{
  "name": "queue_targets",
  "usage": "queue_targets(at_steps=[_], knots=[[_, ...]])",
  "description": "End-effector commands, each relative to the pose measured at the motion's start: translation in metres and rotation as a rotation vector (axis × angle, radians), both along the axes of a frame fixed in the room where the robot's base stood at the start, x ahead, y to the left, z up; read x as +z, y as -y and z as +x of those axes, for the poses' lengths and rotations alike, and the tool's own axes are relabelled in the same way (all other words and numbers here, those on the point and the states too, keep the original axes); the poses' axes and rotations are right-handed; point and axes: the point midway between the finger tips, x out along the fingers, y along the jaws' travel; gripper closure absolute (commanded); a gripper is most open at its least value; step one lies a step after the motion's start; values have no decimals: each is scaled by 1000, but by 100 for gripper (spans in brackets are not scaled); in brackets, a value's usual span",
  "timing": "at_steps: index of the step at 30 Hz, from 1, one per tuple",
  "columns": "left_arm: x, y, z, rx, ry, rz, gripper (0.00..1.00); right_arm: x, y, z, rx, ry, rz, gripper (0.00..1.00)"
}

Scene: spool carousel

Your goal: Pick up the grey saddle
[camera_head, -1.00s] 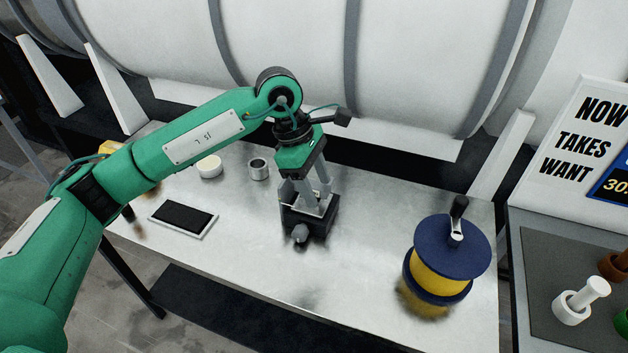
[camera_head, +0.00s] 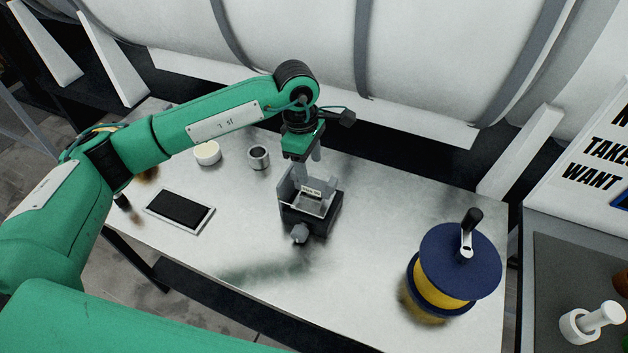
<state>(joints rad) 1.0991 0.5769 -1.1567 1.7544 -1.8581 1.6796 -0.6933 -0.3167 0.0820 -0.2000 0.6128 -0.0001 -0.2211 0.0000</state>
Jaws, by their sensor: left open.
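The grey saddle (camera_head: 312,203) is a U-shaped piece with upright side walls and a small pale label. It sits in a black block with a grey knob (camera_head: 299,233) at its front, in the middle of the metal table. My left gripper (camera_head: 307,167) is open and empty, pointing down just above and behind the saddle. Its fingers partly overlap the saddle's back in the picture, so I cannot tell whether they touch it. My right gripper is not in view.
A blue and yellow spool with a crank (camera_head: 459,268) stands at the table's right. A tablet (camera_head: 179,209), a white round tub (camera_head: 207,153) and a metal cup (camera_head: 258,157) lie to the left. A large white drum (camera_head: 300,45) runs behind the table.

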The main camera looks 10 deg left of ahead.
Motion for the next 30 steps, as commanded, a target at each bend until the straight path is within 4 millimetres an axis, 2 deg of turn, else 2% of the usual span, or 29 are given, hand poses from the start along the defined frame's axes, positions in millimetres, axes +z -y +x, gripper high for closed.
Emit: queue_targets(at_steps=[5, 9, 18, 26, 27, 30], knots=[[-9, 2, -1, 0, 0, -1, 45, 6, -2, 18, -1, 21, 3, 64], [-19, 4, -2, 1, -4, 0, 45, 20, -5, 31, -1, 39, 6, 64], [-55, 9, -3, 1, -2, -1, 45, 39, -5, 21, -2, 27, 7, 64], [-60, 10, -3, 0, 0, -1, 45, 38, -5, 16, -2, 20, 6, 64], [-60, 10, -3, 0, 0, -1, 47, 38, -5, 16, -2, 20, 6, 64], [-60, 10, -3, 0, 0, -1, 67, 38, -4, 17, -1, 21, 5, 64]])
